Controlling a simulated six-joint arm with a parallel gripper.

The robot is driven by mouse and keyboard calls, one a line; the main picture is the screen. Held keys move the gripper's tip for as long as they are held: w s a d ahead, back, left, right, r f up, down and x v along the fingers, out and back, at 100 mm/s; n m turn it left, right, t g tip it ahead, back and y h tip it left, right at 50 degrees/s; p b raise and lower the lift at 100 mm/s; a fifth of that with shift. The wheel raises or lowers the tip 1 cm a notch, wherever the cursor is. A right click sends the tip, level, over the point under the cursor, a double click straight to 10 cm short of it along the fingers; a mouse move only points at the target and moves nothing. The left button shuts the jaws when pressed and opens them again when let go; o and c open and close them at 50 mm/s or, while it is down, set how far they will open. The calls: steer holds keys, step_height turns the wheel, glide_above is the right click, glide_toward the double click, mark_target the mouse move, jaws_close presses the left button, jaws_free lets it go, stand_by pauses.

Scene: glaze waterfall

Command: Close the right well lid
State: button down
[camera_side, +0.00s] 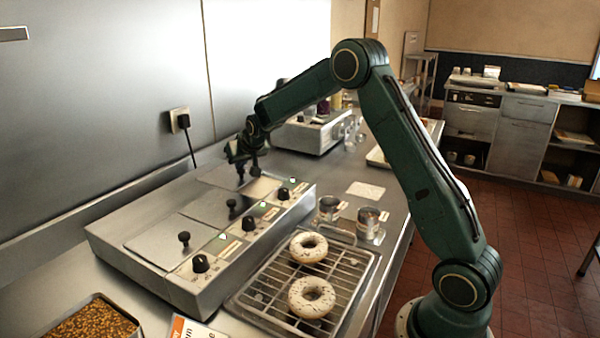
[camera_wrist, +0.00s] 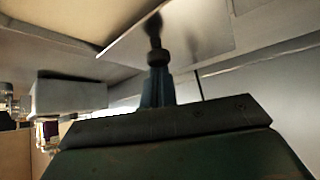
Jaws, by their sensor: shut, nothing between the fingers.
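The glaze station (camera_side: 150,238) is a long steel box with several flat lids, each with a black knob. The right well lid (camera_side: 217,174), at the far end, sits back toward the wall. A paler patch (camera_side: 262,188) shows in front of it, seemingly the uncovered well. My gripper (camera_side: 240,165) is shut and points down over this lid, by its knob. In the wrist view the lid (camera_wrist: 195,35) and its dark knob (camera_wrist: 157,57) line up with my shut fingers (camera_wrist: 158,85). I cannot tell whether they touch the knob.
The middle lid (camera_side: 212,208) and near lid (camera_side: 165,243) lie flat. Dials (camera_side: 249,223) line the front panel. A wire rack (camera_side: 265,290) with two doughnuts (camera_side: 311,297), and metal cups (camera_side: 368,220), stand in front. Another steel unit (camera_side: 308,133) stands beyond; the wall is behind.

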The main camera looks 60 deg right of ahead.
steer(key=s, duration=0.9)
steer(key=shift+s, duration=0.3)
steer(key=shift+f, duration=0.15)
steer(key=shift+w, duration=0.1)
steer(key=shift+w+d+r, duration=0.55)
steer(key=shift+w+d, duration=0.4)
steer(key=shift+w, duration=0.8)
steer(key=v, duration=1)
steer(key=shift+r, duration=0.15)
